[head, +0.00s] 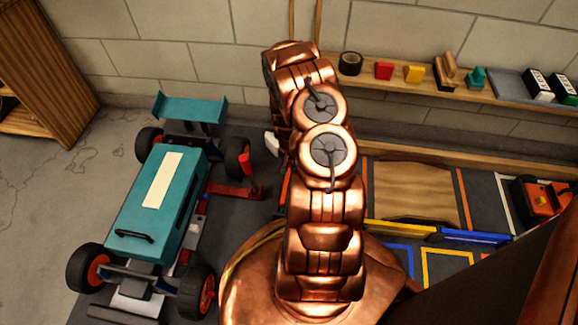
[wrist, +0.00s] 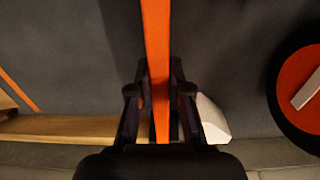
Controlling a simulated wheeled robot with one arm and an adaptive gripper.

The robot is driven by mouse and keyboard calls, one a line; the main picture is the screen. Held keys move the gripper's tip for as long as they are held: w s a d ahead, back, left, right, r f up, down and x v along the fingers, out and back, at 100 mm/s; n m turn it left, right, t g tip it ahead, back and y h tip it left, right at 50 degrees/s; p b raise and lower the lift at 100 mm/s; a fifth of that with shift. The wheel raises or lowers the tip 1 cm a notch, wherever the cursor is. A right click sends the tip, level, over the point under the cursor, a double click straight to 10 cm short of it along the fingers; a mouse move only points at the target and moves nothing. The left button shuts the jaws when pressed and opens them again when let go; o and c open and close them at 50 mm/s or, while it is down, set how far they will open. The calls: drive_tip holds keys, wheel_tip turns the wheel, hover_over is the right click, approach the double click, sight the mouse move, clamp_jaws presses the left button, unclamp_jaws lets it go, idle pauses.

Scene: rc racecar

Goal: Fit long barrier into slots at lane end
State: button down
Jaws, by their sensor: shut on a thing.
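My gripper (wrist: 160,92) is shut on a long, narrow orange barrier (wrist: 156,40). In the wrist view the barrier runs from the top edge down between the two dark fingers, over grey floor. In the head view my copper arm hides the gripper; a small orange strip (head: 284,192) shows beside the arm and may be part of the barrier. The lane (head: 366,215) lies right of the arm, with coloured lines. I cannot make out the slots at its end. A wooden edge (wrist: 60,128) crosses the lower left of the wrist view.
A teal car (head: 150,205) stands left of the arm; a wheel (wrist: 300,95) is close at right in the wrist view. A white block (wrist: 212,120) sits beside the right finger. A wooden ramp (head: 415,190), yellow bar (head: 400,228) and blue bar (head: 470,238) are at right.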

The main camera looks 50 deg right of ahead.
drive_tip(key=shift+f+b, duration=0.5)
drive_tip(key=shift+f, duration=0.45)
drive_tip(key=c, duration=1)
unclamp_jaws()
drive_tip(key=shift+r, duration=0.1)
drive_tip(key=shift+r, duration=5.95)
drive_tip(key=shift+w, duration=0.1)
